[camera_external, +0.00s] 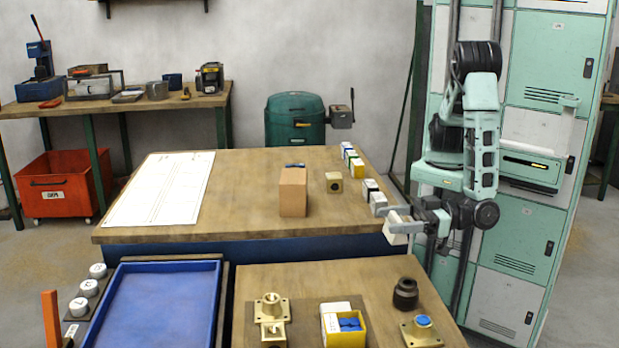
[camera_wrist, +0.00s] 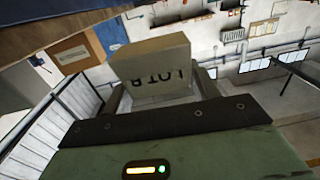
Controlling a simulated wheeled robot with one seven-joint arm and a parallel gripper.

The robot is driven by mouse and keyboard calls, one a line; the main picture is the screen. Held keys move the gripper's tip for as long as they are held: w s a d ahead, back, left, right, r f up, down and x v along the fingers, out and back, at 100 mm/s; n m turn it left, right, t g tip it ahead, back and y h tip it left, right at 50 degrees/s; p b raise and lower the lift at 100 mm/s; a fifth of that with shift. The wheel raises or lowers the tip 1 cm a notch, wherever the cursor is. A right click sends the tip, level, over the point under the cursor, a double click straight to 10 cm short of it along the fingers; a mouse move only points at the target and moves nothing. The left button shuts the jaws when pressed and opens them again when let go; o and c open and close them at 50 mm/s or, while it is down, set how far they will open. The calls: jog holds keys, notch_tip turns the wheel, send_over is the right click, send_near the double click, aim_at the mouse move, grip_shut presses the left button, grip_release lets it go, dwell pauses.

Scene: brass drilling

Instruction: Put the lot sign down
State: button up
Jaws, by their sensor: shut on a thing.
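The lot sign is a pale block with dark lettering that reads LOT and one more character, upside down in the wrist view (camera_wrist: 155,68). My gripper (camera_external: 404,219) is shut on it. In the external view the sign (camera_external: 395,238) shows as a small white block at the front right corner of the wooden table (camera_external: 240,215). I cannot tell whether it touches the table or hangs just above or beside its edge. The gripper fingers in the wrist view are partly hidden behind the sign.
A row of small blocks (camera_external: 357,168) lines the table's right side. A cardboard box (camera_external: 293,192) and a brass block (camera_external: 334,183) stand mid-table; a white sheet (camera_external: 160,190) lies left. A nearer bench holds brass fittings (camera_external: 270,308), a yellow box (camera_external: 345,328) and a dark part (camera_external: 405,293).

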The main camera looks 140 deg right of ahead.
jog(key=a+r+n+t+y+p, duration=0.1)
jog(key=a+r+n+y, duration=0.1)
jog(key=a+n+y, duration=0.3)
jog(key=s+a+r+t+y+p, duration=0.1)
jog(key=a+r+t+y, duration=0.15)
jog(key=a, duration=0.55)
jog(key=a+r+n+t+y+p, duration=0.1)
jog(key=a+n+y+p, duration=0.1)
jog(key=a+n+y, duration=0.3)
jog(key=s+a+r+n+g+y+p, duration=0.1)
jog(key=s+a+r+n+g+y, duration=0.1)
jog(key=s+a+y, duration=0.3)
jog(key=s+a+r+n+g+y+p, duration=0.1)
jog(key=s+a+r+n+y, duration=0.3)
jog(key=a, duration=1)
jog(key=s+g+y, duration=0.1)
jog(key=s+y, duration=0.1)
jog(key=s, duration=0.2)
jog(key=shift+a, duration=0.1)
